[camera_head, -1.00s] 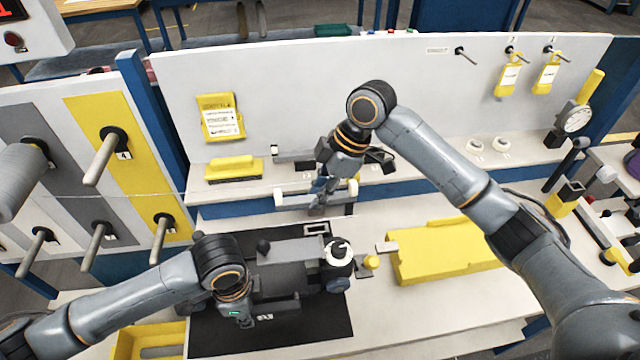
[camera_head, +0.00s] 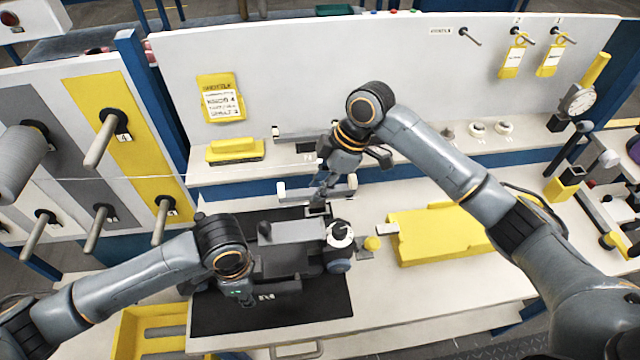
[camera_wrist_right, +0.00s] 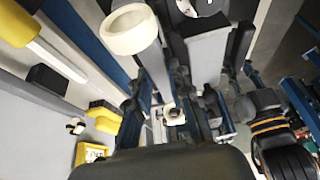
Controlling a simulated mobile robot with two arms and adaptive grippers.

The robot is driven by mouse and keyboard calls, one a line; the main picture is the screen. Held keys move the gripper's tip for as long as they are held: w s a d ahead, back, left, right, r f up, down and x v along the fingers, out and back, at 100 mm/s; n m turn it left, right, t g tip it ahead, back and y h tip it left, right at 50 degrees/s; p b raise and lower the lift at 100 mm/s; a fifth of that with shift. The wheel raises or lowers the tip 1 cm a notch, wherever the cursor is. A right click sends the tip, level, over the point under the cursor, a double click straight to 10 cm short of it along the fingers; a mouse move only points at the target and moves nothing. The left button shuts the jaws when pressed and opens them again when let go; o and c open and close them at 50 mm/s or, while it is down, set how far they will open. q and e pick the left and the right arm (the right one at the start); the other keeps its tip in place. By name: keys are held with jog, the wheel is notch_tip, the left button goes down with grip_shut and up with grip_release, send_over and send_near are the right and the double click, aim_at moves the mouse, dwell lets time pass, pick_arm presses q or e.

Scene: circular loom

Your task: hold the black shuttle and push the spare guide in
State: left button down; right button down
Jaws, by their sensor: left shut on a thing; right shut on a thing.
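The black shuttle (camera_head: 287,262) lies on the black mat, with a white and black round part at its right end. My left gripper (camera_head: 246,297) is shut on its near left side; the fingertips are mostly hidden by the wrist. My right gripper (camera_head: 319,204) points down at the mat's far edge, just behind the shuttle. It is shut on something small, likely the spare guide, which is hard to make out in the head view. In the right wrist view a small pale ringed piece (camera_wrist_right: 174,116) shows between the fingers. Whether it touches the shuttle cannot be told.
A bar with pale rounded ends (camera_head: 352,185) stands close around my right gripper. A yellow tray (camera_head: 130,332) is at front left. The front right tabletop is clear.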

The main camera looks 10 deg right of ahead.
aim_at(320, 205)
jog(key=shift+f, duration=0.15)
jog(key=shift+f, duration=0.75)
jog(key=shift+f, duration=0.3)
dwell(0.4)
jog(key=shift+f, duration=1.35)
jog(key=c, duration=1.1)
grip_release()
jog(key=shift+c, duration=0.2)
jog(key=v, duration=1.2)
